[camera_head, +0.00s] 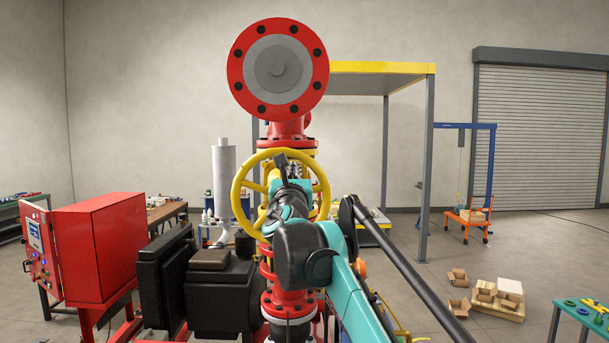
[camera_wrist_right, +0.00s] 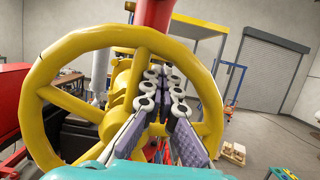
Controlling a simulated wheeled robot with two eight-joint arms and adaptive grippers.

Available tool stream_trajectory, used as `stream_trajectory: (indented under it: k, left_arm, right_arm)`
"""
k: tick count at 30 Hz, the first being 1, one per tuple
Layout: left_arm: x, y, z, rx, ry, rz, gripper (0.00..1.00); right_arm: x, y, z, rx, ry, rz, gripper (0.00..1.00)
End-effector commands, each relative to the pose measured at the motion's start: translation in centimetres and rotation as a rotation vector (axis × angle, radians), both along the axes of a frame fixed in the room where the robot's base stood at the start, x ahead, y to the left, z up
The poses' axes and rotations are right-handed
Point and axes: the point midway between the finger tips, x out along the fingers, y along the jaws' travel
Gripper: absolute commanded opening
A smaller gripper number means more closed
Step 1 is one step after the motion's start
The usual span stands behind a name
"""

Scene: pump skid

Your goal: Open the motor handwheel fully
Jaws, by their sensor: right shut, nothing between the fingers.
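The yellow handwheel (camera_head: 239,190) is mounted on the red pipe assembly in the middle of the head view, below a large red flange. It fills much of the right wrist view (camera_wrist_right: 38,105), with its rim, spokes and yellow hub showing. My right gripper (camera_head: 281,163) is at the wheel, and my arm hides the wheel's lower right part in the head view. In the right wrist view the gripper's fingers (camera_wrist_right: 162,76) are close together, shut and empty, in front of the wheel's right-hand part. Whether they touch a spoke or the rim I cannot tell. My left gripper is not in view.
A red flange (camera_head: 278,69) on its pipe rises above the wheel. A red control cabinet (camera_head: 100,245) and black motor housings (camera_head: 220,292) stand to the left. A yellow-topped frame (camera_head: 425,150) stands behind, right. Open floor lies to the right, with boxes (camera_head: 486,291) on it.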

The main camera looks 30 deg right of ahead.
Motion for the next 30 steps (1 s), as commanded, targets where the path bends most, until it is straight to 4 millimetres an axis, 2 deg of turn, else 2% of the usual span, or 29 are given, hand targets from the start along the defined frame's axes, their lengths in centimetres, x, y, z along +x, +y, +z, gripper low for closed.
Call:
stream_trajectory:
  k: [11, 20, 30]
  left_arm:
    - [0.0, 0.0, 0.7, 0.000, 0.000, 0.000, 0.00]
    - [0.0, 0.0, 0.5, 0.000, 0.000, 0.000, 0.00]
    - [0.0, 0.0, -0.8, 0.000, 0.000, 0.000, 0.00]
  right_arm:
    - [2.3, 3.8, 0.5, 0.000, 0.001, 0.007, 0.00]
    - [3.9, 6.4, -1.1, 0.000, 0.001, 0.006, 0.00]
    - [5.1, 8.3, -4.2, 0.000, 0.002, 0.005, 0.00]
